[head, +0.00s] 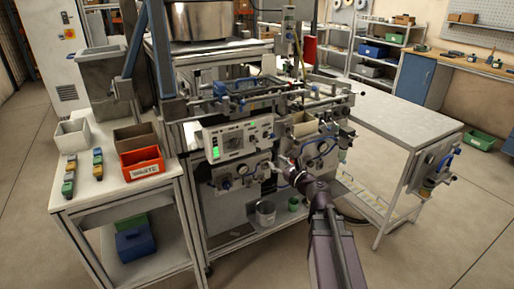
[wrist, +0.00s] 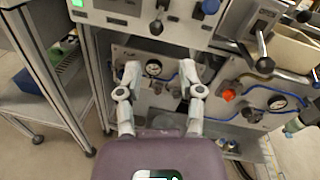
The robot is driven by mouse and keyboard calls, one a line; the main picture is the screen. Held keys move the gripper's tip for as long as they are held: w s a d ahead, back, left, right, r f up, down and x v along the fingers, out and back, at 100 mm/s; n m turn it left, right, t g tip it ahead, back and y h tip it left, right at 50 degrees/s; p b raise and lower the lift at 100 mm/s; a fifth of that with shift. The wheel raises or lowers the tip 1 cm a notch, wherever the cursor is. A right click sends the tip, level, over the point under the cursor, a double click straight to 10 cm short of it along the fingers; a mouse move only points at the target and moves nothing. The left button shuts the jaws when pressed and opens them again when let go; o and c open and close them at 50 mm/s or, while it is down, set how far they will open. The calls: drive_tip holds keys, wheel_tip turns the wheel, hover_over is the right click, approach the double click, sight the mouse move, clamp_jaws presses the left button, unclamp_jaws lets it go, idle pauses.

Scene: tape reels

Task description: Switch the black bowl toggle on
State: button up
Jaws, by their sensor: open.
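My gripper (head: 287,168) is at the front of the machine, below and right of the white control panel (head: 238,139). In the wrist view my gripper (wrist: 160,72) has its two fingers spread with nothing between them. A black-tipped toggle (wrist: 156,26) hangs at the lower edge of the control panel, above and between the fingertips in that view. A blue knob (wrist: 210,6) is right of it. A lever with a black end (wrist: 264,64) is further right.
A lower panel with a gauge (wrist: 153,68) and blue tubes faces the fingers. Another panel with a red knob (wrist: 229,94) is to the right. A steel bowl (head: 199,20) tops the machine. An orange bin (head: 142,163) stands on the left bench. A grey table (head: 408,125) is at right.

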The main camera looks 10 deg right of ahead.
sight(258, 148)
drive_tip(key=x, duration=1.2)
drive_tip(key=shift+w+a, duration=0.2)
drive_tip(key=shift+w, duration=0.1)
